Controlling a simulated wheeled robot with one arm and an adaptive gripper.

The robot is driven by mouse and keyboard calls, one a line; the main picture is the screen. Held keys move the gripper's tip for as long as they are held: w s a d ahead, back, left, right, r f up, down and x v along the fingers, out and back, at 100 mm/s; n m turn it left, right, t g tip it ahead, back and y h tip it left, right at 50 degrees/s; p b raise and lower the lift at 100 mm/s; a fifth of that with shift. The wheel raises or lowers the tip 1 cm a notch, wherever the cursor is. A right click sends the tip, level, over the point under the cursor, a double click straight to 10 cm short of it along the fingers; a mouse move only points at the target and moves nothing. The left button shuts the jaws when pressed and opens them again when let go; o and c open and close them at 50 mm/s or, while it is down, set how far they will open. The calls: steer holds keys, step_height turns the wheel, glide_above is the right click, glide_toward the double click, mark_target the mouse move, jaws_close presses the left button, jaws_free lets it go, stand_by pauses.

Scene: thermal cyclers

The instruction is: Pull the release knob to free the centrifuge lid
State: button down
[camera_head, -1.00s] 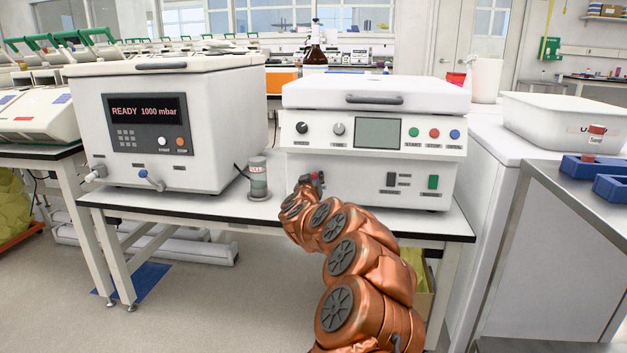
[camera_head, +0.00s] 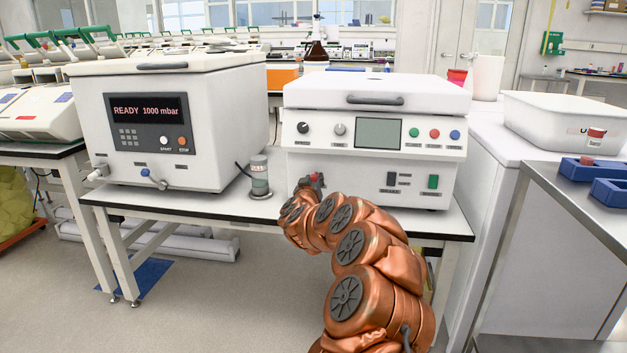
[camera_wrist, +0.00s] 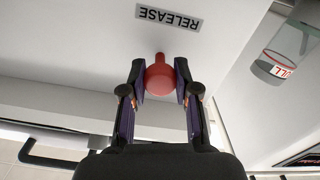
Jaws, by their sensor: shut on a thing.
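The centrifuge (camera_head: 375,140) is a white bench machine with a screen and knobs, its lid (camera_head: 380,95) lying flat on top, looking shut. In the wrist view a red release knob (camera_wrist: 159,77) sticks out of the white front panel below a RELEASE label (camera_wrist: 168,17). My gripper (camera_wrist: 160,80) is shut on the red knob, with one dark finger on each side of it. In the head view my gripper (camera_head: 312,182) is at the lower left of the centrifuge front, and my arm hides most of the knob there.
A white machine reading READY 1000 mbar (camera_head: 165,125) stands to the left. A small container with a label (camera_head: 259,178) stands between the two machines and also shows in the wrist view (camera_wrist: 285,55). The bench's front edge (camera_head: 200,225) is below my gripper.

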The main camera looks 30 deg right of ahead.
steer(key=c, duration=0.8)
jaws_free()
steer(key=shift+v, duration=6)
